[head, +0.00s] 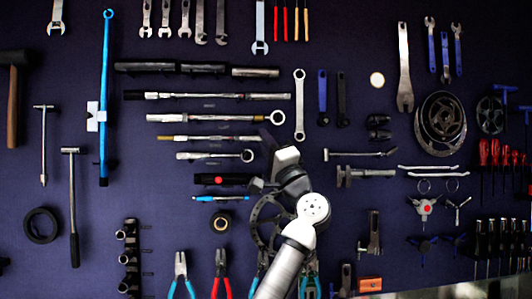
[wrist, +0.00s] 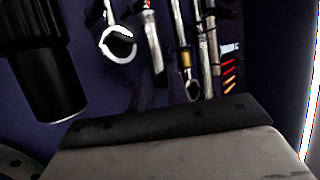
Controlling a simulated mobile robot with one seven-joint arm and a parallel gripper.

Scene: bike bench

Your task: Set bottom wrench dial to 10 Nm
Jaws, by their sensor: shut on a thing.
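Several torque wrenches hang level on the dark wall in the head view. The bottom wrench (head: 215,155) ends at the right in an open ring, which also shows in the wrist view (wrist: 118,45). The exact hold is unclear, and no dial reading is legible.
A black tool with a red dot (head: 220,180) hangs below the wrenches; a black cylinder (wrist: 42,65) looms close in the wrist view. A chainring (head: 268,222) hangs behind my arm. A ring spanner (head: 299,105) hangs to the right.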

